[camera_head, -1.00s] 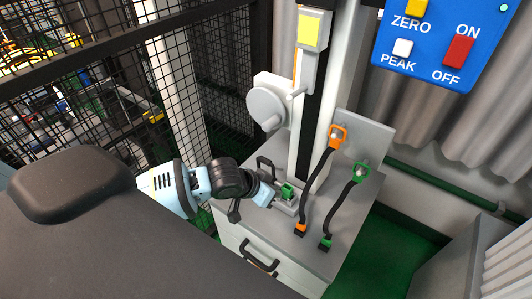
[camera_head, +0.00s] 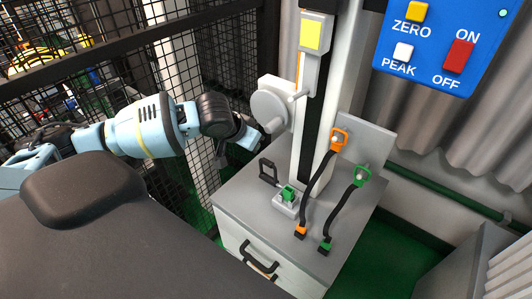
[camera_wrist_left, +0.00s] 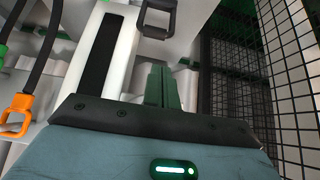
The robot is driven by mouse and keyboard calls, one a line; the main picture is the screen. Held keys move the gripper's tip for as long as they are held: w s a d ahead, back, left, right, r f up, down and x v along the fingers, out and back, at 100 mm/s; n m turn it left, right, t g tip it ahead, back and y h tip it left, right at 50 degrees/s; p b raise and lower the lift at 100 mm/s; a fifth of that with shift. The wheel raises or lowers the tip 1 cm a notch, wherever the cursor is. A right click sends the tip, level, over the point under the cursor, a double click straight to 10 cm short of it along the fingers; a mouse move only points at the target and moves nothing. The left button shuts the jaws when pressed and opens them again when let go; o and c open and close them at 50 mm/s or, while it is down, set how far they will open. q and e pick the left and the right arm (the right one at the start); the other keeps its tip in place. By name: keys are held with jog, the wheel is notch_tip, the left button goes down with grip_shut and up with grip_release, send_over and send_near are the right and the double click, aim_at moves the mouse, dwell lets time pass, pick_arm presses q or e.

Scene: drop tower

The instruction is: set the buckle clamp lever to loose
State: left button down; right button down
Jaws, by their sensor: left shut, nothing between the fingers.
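The buckle clamp appears to be the small fixture on the cabinet top at the foot of the column, with a green block (camera_head: 288,193) on a pale base. My right gripper is not in view.
The white column (camera_head: 310,160) rises behind the clamp. A grey round housing (camera_head: 269,104) with a knob sticks out beside my gripper. Orange (camera_head: 339,138) and green (camera_head: 361,176) looped straps stand to the right. Mesh fencing (camera_head: 230,60) closes the left. A blue button panel (camera_head: 440,45) is upper right.

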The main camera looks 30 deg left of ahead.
pick_arm(q)
jog(key=shift+f, duration=0.1)
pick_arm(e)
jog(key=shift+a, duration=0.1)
